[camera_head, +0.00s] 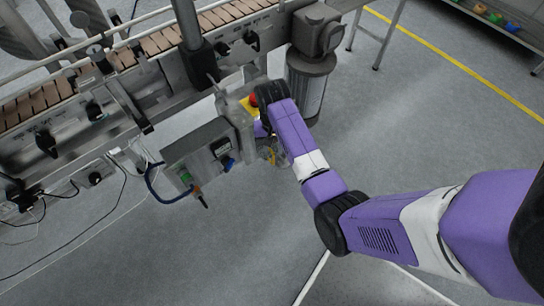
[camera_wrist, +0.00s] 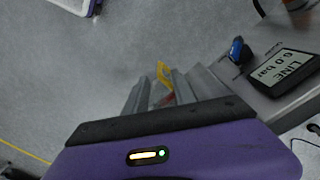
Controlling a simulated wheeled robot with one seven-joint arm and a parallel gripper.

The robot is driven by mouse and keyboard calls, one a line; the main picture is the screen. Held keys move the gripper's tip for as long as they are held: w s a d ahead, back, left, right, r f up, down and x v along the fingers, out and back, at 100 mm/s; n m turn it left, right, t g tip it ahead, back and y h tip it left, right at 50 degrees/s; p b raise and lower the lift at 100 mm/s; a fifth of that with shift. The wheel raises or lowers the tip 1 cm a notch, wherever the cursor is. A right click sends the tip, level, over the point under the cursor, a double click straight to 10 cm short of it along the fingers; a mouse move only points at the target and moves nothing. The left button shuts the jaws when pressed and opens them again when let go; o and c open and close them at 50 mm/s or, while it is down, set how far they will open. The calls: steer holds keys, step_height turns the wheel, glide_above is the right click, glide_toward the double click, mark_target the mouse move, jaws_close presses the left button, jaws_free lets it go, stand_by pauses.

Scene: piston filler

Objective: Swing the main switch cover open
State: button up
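In the wrist view the two grey fingers of my gripper (camera_wrist: 160,84) stand apart. A small yellow part (camera_wrist: 163,73) and a bit of red (camera_wrist: 168,98) show in the gap between them; I cannot tell whether the fingers touch these. They may belong to the main switch and its cover, but the cover's outline is not clear. In the head view my purple arm hides most of the gripper beside the right end of the grey control box (camera_head: 205,150). A yellow piece (camera_head: 270,153) shows there, partly hidden.
A red button (camera_head: 253,100) on a yellow plate sits close to my wrist. The control box carries a blue knob (camera_wrist: 237,50) and a pressure display (camera_wrist: 284,68). A slatted conveyor (camera_head: 140,48) and a grey motor (camera_head: 308,70) stand behind.

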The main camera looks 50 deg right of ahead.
mark_target(273, 153)
step_height(273, 153, down, 6)
steer(key=shift+r+b, duration=0.1)
steer(key=shift+b, duration=0.4)
steer(key=shift+c, duration=0.2)
jaws_close()
steer(key=shift+d, duration=0.15)
stand_by(0.9)
